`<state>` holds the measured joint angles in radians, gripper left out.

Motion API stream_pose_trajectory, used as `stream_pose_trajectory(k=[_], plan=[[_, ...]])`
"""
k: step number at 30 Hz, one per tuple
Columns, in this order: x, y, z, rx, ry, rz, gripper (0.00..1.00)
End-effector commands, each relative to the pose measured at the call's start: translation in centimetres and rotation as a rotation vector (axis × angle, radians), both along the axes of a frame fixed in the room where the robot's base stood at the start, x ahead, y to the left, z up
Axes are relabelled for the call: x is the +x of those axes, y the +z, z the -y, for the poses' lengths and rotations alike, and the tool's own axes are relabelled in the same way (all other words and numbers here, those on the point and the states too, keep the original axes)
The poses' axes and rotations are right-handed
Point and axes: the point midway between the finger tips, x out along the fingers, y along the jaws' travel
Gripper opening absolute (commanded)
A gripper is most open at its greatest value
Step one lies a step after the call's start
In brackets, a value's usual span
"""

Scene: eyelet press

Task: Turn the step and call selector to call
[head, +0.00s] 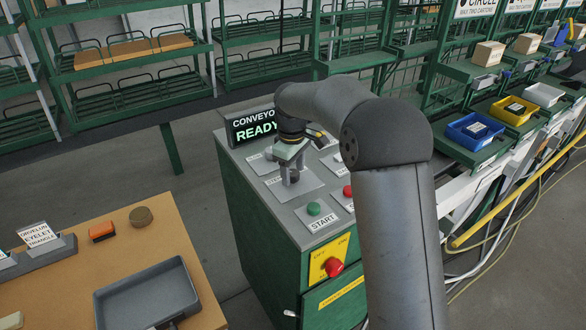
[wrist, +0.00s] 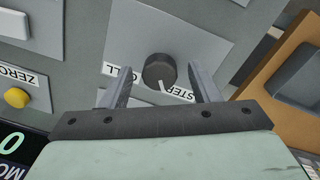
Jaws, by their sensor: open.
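The step and call selector (wrist: 159,71) is a round dark knob on a light plate, with a white pointer line that appears to lean toward the STEP label (wrist: 180,94). The CALL label (wrist: 112,74) is on the other side and partly hidden by a finger. My gripper (wrist: 160,78) is open, with one finger on each side of the knob. I see a gap on both sides and cannot tell any touch. In the head view my gripper (head: 291,172) points down over the selector plate (head: 309,188) on the console top.
The console holds a green START button (head: 313,209), a red button (head: 348,191), a red knob on a yellow plate (head: 333,267) and a READY display (head: 256,130). A yellow ZERO button (wrist: 17,97) is nearby. A wooden table with a grey tray (head: 147,293) stands at left.

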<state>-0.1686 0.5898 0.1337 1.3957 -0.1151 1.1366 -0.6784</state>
Motion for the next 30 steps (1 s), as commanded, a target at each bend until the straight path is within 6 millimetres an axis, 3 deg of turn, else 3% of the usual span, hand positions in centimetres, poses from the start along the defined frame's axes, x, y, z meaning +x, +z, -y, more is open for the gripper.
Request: stream_pose_trajectory(k=[6,11,12,23,30], plan=[[0.01,-0.04,-0.01,0.000,0.000,0.000,0.56],[0.01,-0.02,-0.01,0.000,0.000,0.000,0.14],[0.01,-0.02,-0.01,0.000,0.000,0.000,0.11],[0.02,0.05,-0.05,0.001,-0.045,0.000,0.11],[0.05,0.11,-0.05,0.000,-0.191,0.001,0.11]])
